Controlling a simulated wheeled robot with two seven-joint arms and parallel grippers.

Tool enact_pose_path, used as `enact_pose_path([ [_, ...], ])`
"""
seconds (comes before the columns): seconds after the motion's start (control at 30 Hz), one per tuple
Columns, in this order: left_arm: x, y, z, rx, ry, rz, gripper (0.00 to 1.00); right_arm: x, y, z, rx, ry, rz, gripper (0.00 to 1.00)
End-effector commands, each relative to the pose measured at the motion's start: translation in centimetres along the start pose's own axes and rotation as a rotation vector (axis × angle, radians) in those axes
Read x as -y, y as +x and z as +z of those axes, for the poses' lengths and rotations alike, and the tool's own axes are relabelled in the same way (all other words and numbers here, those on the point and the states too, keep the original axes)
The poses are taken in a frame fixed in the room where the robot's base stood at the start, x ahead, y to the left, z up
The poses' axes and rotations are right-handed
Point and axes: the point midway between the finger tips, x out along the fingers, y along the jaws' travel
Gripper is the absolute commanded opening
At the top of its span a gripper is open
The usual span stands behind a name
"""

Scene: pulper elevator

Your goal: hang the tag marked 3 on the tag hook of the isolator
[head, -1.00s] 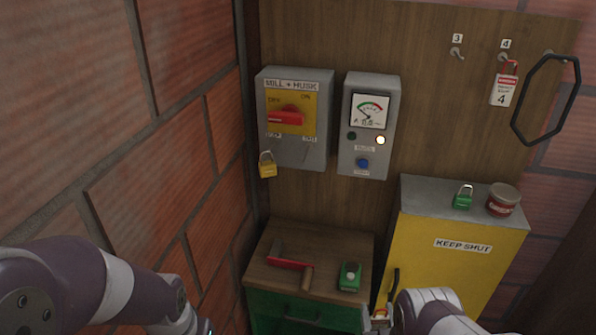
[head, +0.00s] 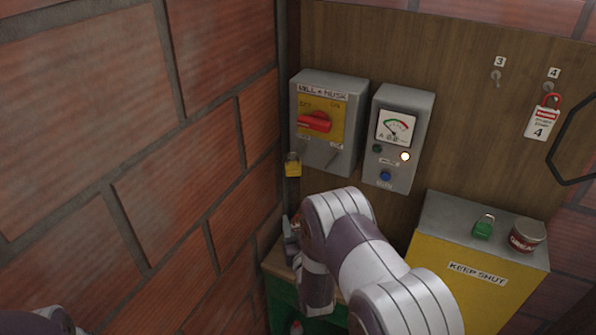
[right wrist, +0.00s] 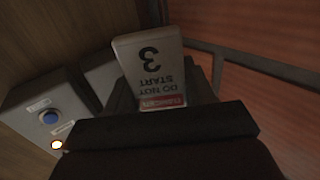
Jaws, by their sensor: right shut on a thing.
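The tag marked 3 (right wrist: 152,62) is white with a red band and shows upside down in the right wrist view. My right gripper (right wrist: 165,108) is shut on it by the red-band end. In the head view my right gripper (head: 290,228) is below the isolator, near the brick wall, mostly hidden by my arm; the tag cannot be made out there. The isolator (head: 361,102) is a grey box with a yellow plate and a red handle (head: 315,122). A yellow padlock (head: 293,168) hangs at its lower left. I cannot make out its tag hook. My left gripper is out of view.
The meter box (head: 424,115) with a lit lamp and blue button is right of the isolator. Peg 3 (head: 496,76) is empty; tag 4 (head: 541,123) hangs beside it. A green padlock (head: 483,230) and a tin (head: 527,236) stand on the yellow cabinet (head: 440,255).

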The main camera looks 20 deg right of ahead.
Motion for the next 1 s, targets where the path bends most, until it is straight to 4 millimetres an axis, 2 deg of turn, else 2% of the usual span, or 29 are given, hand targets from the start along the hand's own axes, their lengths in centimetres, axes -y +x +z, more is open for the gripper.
enact_pose_path([
  [0.03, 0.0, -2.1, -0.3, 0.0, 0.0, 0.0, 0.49, -0.9, 0.7, -3.8, -0.004, 0.004, 0.03, 0.24],
  [0.1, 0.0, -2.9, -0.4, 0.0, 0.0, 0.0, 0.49, -1.9, 1.4, -6.3, -0.001, 0.009, 0.066, 0.24],
  [0.23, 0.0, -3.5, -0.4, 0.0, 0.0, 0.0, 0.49, -3.0, 1.9, -8.7, 0.003, 0.017, 0.102, 0.24],
  [0.47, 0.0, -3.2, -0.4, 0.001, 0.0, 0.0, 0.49, -3.8, 2.8, -8.7, 0.005, 0.019, 0.111, 0.24],
  [1.0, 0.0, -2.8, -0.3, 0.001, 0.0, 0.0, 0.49, -6.3, 6.3, -8.2, 0.005, 0.019, 0.109, 0.24],
])
